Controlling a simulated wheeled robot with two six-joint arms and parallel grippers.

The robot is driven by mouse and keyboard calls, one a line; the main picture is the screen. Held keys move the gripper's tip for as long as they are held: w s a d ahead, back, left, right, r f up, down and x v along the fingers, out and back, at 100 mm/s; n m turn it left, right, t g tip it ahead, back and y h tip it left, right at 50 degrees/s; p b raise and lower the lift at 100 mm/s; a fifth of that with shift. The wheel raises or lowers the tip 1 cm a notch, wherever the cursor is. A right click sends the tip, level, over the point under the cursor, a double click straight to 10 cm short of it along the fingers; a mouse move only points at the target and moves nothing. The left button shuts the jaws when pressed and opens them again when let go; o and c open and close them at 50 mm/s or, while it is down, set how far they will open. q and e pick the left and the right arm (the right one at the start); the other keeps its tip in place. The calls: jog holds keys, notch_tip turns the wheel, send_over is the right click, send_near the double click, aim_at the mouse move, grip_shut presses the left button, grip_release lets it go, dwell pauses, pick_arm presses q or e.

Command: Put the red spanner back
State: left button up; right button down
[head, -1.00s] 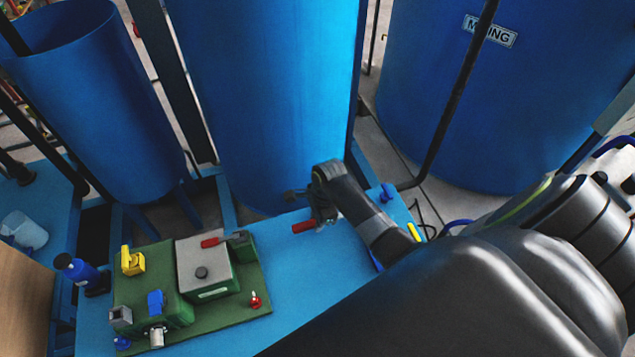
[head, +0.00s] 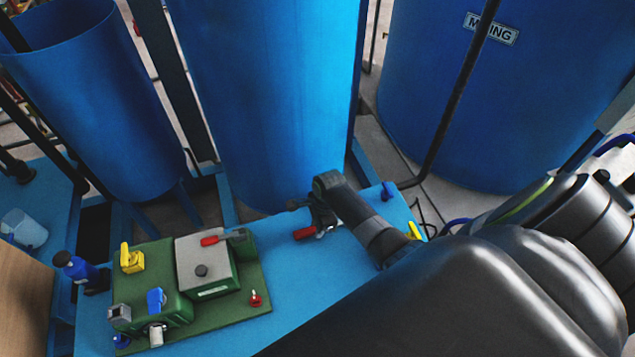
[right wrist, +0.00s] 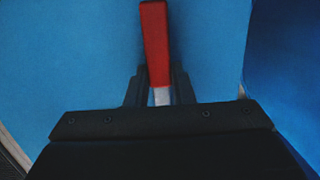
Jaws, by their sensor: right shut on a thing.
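The red spanner (head: 305,233) has a red handle and a bare metal shank. It is over the blue table's far part, in front of the middle blue tank; whether it touches the table I cannot tell. My right gripper (head: 322,222) is shut on it. In the right wrist view the fingers (right wrist: 160,88) close around the silver shank, and the red handle (right wrist: 155,42) points away from the gripper; the spanner's other end is hidden. My left gripper is not in view.
The middle tank (head: 270,110) rises close behind my right gripper. A blue clamp-like piece (head: 387,191) sits at the table's right end.

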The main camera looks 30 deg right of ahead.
jog(key=c, duration=1.3)
grip_release()
jog(key=shift+o, duration=0.2)
jog(key=shift+r, duration=0.1)
jog(key=shift+r, duration=0.25)
notch_tip(320, 180, up, 12)
jog(key=d+p, duration=0.1)
jog(key=shift+s+d+r, duration=0.2)
jog(key=shift+d, duration=0.2)
